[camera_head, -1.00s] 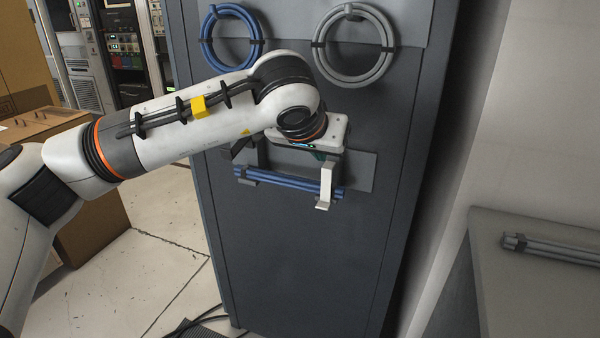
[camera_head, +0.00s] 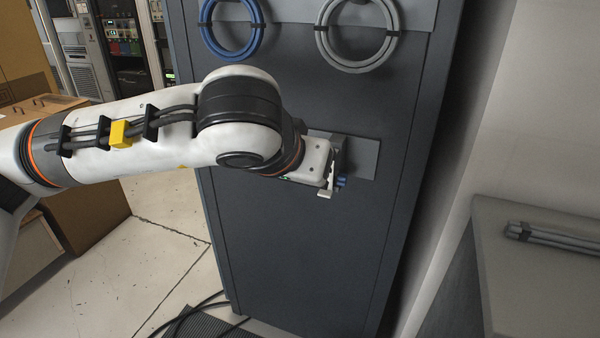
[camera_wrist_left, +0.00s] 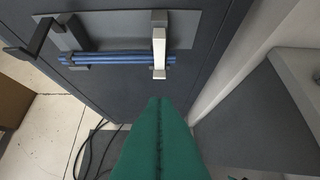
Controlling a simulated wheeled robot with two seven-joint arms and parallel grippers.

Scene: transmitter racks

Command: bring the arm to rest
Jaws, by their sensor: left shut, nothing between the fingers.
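My left arm (camera_head: 150,135) comes in from the left in the head view, its wrist in front of the dark cabinet (camera_head: 300,260). My left gripper is shut and empty. Its green fingers (camera_wrist_left: 158,104) show in the left wrist view, below a blue cable bundle (camera_wrist_left: 115,58) and apart from it. The bundle lies level in a holder on a grey plate (camera_wrist_left: 190,28), with a pale upright clip (camera_wrist_left: 159,48) at its right. In the head view my wrist hides most of the bundle, and the fingertips cannot be made out. My right gripper is not in view.
Blue (camera_head: 232,52) and grey (camera_head: 357,62) cable coils hang above on the cabinet. A grey bench (camera_head: 540,275) bearing a grey bundle (camera_head: 555,238) stands at the right. Cardboard boxes (camera_head: 90,230) stand at the left. Black cables (camera_head: 200,302) lie on the floor by the cabinet.

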